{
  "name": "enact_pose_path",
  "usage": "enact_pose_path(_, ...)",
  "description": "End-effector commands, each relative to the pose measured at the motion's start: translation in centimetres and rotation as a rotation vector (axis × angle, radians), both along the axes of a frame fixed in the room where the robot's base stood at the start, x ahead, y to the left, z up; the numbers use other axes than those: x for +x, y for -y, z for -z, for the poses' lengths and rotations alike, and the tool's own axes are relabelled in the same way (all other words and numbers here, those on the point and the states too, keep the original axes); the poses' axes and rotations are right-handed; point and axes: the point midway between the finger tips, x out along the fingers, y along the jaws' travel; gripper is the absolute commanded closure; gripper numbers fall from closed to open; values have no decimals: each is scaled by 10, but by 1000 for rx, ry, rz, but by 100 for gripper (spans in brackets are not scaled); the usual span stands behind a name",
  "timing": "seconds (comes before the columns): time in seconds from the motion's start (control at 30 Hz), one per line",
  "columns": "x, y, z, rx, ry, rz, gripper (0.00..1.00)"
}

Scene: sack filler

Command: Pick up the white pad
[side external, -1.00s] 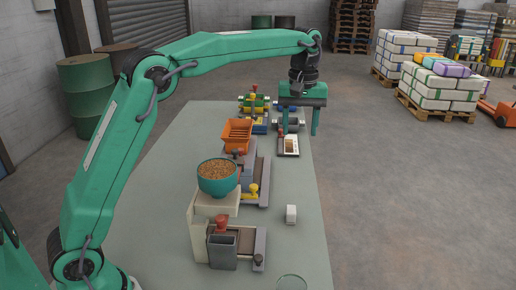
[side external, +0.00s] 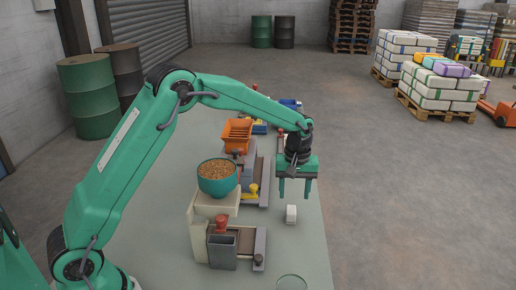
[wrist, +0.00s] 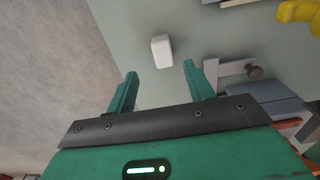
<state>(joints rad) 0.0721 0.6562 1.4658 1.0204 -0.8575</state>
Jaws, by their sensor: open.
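The white pad (side external: 291,214) is a small white block on the bare right part of the grey-green table. It also shows in the wrist view (wrist: 161,51), beyond the fingertips and roughly in line with the gap between them. My gripper (side external: 294,196) is open and empty, pointing down above the table near the pad. In the wrist view its two green fingers (wrist: 161,69) are spread apart, and the pad is not between them. Nothing hides the pad.
A teal bowl of grain (side external: 218,175) stands on a cream block left of the pad. A grey machine with a red knob (side external: 221,224) is in front of it. An orange hopper (side external: 237,131) stands behind. A clear glass rim (side external: 291,282) shows at the front edge. The table around the pad is clear.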

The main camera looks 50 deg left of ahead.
Motion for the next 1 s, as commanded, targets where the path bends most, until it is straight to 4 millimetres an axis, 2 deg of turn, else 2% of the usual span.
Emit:
enact_pose_path(0.17, 0, 0, 3, 0, 0, 0, 47)
enact_pose_path(0.5, 0, 0, 26, 0, 0, 0, 47)
enact_pose_path(0.77, -1, -1, 30, 0, -1, 0, 47)
enact_pose_path(1.0, -4, -3, 53, 0, -1, 0, 47)
